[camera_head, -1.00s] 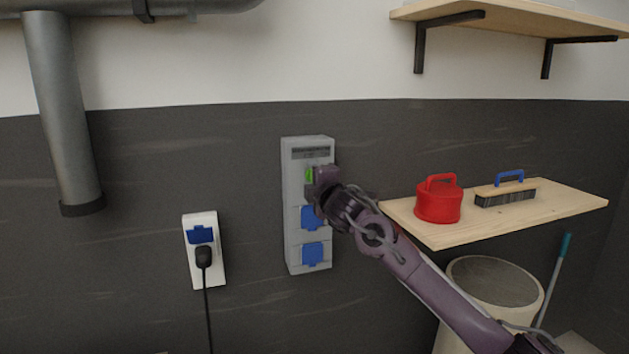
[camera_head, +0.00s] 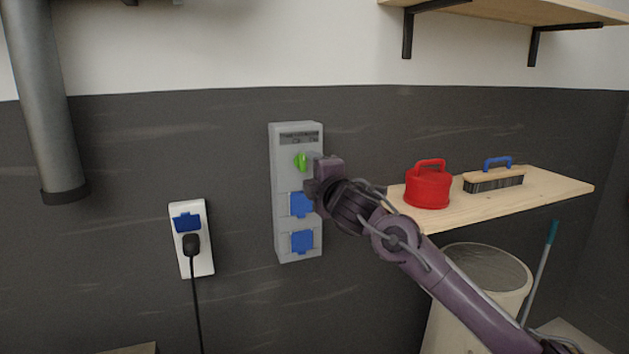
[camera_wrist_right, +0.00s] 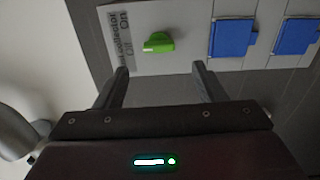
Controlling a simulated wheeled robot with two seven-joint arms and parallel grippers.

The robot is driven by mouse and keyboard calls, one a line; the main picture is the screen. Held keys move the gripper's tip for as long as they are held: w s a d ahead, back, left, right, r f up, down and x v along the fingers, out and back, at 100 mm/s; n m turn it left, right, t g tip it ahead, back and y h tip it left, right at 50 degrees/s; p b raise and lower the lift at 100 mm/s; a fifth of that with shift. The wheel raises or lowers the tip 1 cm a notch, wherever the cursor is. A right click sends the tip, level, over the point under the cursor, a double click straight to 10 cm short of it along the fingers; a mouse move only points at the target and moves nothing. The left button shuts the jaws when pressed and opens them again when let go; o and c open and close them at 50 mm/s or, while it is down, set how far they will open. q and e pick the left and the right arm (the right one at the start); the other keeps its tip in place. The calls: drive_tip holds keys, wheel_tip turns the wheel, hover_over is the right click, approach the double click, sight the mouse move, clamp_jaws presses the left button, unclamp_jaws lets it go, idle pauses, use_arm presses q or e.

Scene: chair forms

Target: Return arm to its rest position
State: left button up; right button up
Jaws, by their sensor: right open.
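My right gripper (camera_head: 314,168) is at the right edge of the grey wall box in the head view, its arm coming in from the lower right. In the right wrist view the gripper (camera_wrist_right: 160,70) is open and empty, its two fingers apart. The green knob (camera_head: 301,162) is on the upper part of the grey box (camera_head: 284,228). In the right wrist view the knob (camera_wrist_right: 158,42) lies beyond the fingertips, with a visible gap. My left gripper is not in view.
Blue socket covers (camera_head: 302,241) are below the knob. A white socket (camera_head: 204,262) with a black plug (camera_head: 191,244) is at left. A wooden shelf (camera_head: 545,190) holds a red canister (camera_head: 428,188) and a brush (camera_head: 493,181). A bin (camera_head: 520,285) stands below.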

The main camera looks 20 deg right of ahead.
drive_tip(key=shift+s, duration=0.25)
